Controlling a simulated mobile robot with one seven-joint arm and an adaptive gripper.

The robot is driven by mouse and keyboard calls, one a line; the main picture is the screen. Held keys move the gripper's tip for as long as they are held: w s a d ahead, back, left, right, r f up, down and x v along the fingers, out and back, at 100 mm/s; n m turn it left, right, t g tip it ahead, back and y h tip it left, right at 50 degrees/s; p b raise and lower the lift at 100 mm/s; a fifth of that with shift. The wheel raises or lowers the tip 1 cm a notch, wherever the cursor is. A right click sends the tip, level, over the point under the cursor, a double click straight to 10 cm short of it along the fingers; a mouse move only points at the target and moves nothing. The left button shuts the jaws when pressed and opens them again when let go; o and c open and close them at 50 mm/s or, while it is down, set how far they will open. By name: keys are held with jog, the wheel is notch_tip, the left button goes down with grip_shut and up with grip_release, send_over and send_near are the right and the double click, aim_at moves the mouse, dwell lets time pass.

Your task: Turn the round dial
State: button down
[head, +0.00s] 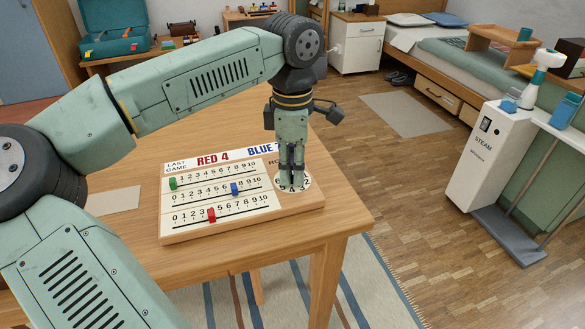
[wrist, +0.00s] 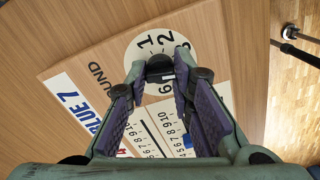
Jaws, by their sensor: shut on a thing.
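The round dial (head: 303,184) is a white disc with black numbers at the right end of a wooden scoreboard (head: 240,226) on the table. In the wrist view the dial (wrist: 134,50) shows several numbers, among them 1, 2 and 6. My gripper (head: 290,184) points straight down over the dial. In the wrist view my gripper (wrist: 160,65) is shut on the dark knob (wrist: 160,71) at the dial's middle. The fingers hide part of the dial and most of the knob.
The scoreboard carries a green slider (head: 173,184), a blue slider (head: 235,189) and a red slider (head: 211,215) on number rows. The wooden table (head: 330,217) is bare right of the board. A white steam machine (head: 490,155) stands on the floor at right.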

jog(key=n+b, duration=0.1)
jog(key=n, duration=0.6)
jog(key=n+b, duration=0.1)
jog(key=n, duration=0.6)
dwell(0.4)
jog(key=c, duration=1.4)
grip_release()
jog(key=shift+o, duration=0.2)
notch_tip(320, 180, up, 12)
